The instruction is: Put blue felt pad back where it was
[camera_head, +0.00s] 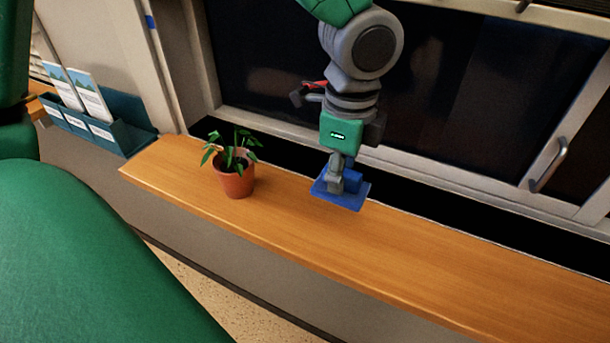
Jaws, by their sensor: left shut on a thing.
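The blue felt pad (346,203) is at the wooden window sill, right of the potted plant. A small raised blue part (353,181) stands on its top. My left gripper (338,186) points down from above and is shut on the pad at this raised part. The fingers hide some of the pad's middle. The pad looks roughly flat, at or just above the sill; I cannot tell if it touches the wood. My right gripper is not in view.
The wooden sill (440,267) is bare to the right of the pad. A terracotta pot (236,184) with a green plant stands left of it. A dark window with a metal handle (549,166) rises behind. A teal leaflet holder (108,132) is at the far left.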

